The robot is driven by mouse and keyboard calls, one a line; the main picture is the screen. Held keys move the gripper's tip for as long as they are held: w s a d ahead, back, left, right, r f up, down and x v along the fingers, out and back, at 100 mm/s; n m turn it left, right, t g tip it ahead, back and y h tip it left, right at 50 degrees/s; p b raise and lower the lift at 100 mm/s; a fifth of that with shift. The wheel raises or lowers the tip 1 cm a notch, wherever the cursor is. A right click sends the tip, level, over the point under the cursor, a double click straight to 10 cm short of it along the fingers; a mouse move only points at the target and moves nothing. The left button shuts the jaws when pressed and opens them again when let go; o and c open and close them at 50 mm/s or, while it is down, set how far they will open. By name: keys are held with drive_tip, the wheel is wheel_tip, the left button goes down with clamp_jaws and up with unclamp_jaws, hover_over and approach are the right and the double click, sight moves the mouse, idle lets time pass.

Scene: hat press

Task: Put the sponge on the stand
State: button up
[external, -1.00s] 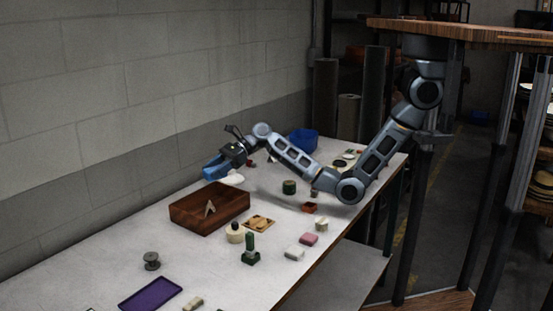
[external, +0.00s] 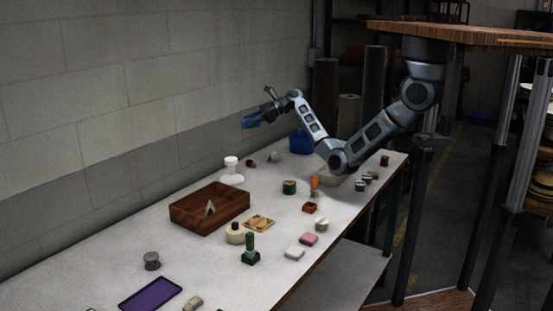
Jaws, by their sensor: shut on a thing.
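My gripper (external: 256,118) is raised in the air above the far side of the table, near the wall. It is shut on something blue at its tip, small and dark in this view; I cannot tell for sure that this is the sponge. A white stand-like piece (external: 232,172) with a wide base, a narrow neck and a round top stands on the table below and left of my gripper, behind the brown wooden box. It may be the stand. My gripper is well clear of it.
The wooden box (external: 187,214) holds a small pale piece. A blue bin (external: 301,142) stands at the back.

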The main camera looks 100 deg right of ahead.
hover_over(231, 158)
drive_tip(key=f, duration=0.7)
drive_tip(key=shift+a+p, duration=0.2)
drive_tip(key=shift+p, duration=0.15)
drive_tip(key=shift+f, duration=1.95)
drive_tip(key=shift+f, duration=0.15)
drive_tip(key=o, duration=1)
drive_tip(key=shift+r, duration=0.2)
drive_tip(key=v, duration=1.2)
